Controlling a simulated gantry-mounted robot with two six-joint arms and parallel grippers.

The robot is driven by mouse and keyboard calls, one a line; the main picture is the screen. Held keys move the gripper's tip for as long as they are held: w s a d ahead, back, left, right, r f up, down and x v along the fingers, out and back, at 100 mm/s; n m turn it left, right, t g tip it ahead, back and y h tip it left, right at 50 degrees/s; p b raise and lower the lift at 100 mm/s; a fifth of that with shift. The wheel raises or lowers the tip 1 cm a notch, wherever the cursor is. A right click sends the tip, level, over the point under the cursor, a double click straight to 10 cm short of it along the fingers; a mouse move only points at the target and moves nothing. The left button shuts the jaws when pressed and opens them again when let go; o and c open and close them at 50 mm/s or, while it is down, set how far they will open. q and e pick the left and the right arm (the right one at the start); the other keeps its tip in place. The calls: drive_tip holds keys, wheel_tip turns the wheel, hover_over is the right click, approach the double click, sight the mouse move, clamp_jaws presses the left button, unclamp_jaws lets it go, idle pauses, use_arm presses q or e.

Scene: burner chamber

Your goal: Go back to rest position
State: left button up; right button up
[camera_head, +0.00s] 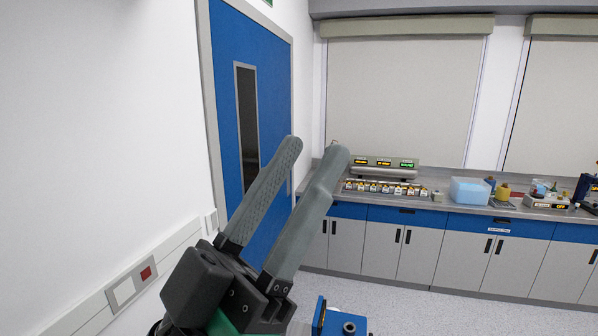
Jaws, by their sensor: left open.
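My left gripper (315,158) is raised in front of the head camera, with its two grey fingers pointing up and to the right. The fingers are apart and nothing is between them. It touches no object that I can see. My right gripper does not show in this view.
A blue door (268,75) with a narrow window is behind the gripper. A long counter (452,208) with lab devices, a light blue box (470,191) and small bottles runs along the far wall. A white wall (90,120) is at the left. The floor (400,312) before the cabinets looks clear.

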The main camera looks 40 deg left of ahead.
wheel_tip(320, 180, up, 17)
drive_tip(key=p, duration=1.7)
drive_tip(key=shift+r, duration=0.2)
